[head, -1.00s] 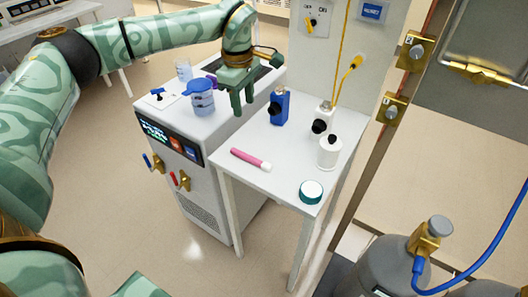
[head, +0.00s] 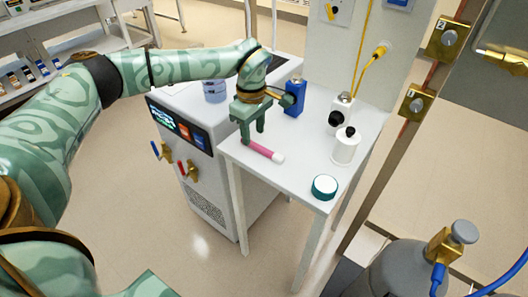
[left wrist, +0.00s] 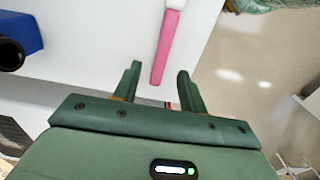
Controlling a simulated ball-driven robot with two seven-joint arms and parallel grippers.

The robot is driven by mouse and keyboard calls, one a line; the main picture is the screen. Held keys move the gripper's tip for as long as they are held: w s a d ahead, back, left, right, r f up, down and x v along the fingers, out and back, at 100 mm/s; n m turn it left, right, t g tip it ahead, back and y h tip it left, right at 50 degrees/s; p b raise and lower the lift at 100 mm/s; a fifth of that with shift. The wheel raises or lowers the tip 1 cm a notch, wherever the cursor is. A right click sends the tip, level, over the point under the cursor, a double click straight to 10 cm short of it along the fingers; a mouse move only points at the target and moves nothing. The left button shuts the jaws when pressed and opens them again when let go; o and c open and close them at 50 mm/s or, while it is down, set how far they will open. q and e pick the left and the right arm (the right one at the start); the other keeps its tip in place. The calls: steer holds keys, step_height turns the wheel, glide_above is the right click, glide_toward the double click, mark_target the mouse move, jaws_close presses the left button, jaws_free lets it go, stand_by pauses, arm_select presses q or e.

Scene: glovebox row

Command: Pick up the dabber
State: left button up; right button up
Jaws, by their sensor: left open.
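The dabber (head: 261,149), a pink stick with a white cap, lies on the small white table (head: 290,172). My left gripper (head: 253,136) is open and empty, pointing down at the dabber's pink end and covering part of it in the head view. In the left wrist view the pink dabber (left wrist: 166,48) runs away from the gripper (left wrist: 160,70), with its pink end between the two fingers and its white cap at the top edge. I cannot tell the exact height of the fingertips over the table. My right gripper is not in view.
A grey machine (head: 190,125) adjoins the table's left side. A gas cylinder (head: 405,268) stands at front right.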

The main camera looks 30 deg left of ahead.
mark_target(254, 143)
arm_select(q)
step_height(254, 143, down, 4)
steer(key=shift+r+b, duration=0.1)
steer(key=shift+b, duration=0.45)
steer(key=shift+r, duration=0.15)
steer(key=shift+c, duration=0.3)
jaws_close()
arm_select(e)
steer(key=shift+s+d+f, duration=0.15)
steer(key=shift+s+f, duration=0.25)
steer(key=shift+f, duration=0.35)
arm_select(q)
steer(key=shift+r, duration=0.1)
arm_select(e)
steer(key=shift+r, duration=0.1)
